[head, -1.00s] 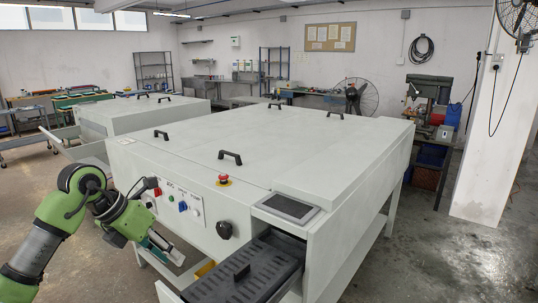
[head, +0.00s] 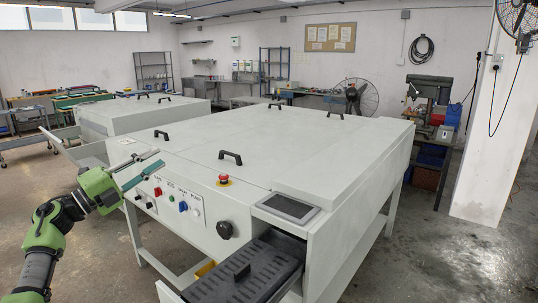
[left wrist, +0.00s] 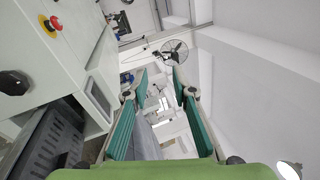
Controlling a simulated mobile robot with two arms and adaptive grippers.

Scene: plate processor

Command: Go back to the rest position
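My left gripper (head: 160,157) is raised in front of the left end of the white plate processor (head: 285,150), near the top edge of its front panel. Its two green-padded fingers point right and slightly up. In the left wrist view the fingers (left wrist: 159,80) stand apart with nothing between them, so the gripper is open and empty. My right arm and right gripper are not in view.
The processor's front has knobs, a red emergency stop (head: 224,180) and a small screen (head: 286,206). A dark tray (head: 245,272) with a handle sticks out at the front. Open floor (head: 95,180) lies to the left.

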